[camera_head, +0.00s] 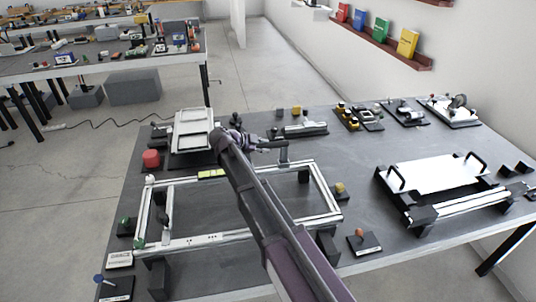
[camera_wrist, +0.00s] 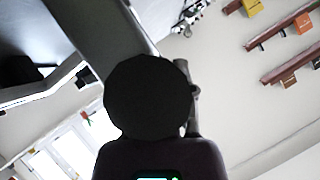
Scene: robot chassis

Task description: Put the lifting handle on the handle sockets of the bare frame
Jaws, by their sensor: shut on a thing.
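The bare frame (camera_head: 218,241) is a silver rectangle of rails lying on the dark table, partly hidden behind my arm. My gripper (camera_head: 255,146) is above its far rail, partly hidden by my wrist. It is shut on a dark grey bar with a bent-down end, which looks like the lifting handle (camera_head: 284,153). The bent end appears over the far rail; I cannot tell whether it touches. A dark upright handle-like part (camera_head: 162,205) stands by the frame's left rail. I cannot make out the sockets. In the wrist view a black round part blocks the middle.
A white plate with two black handles (camera_head: 432,172) lies right. Small parts line the back edge. A black block with an orange-red knob (camera_head: 362,241) is near the front.

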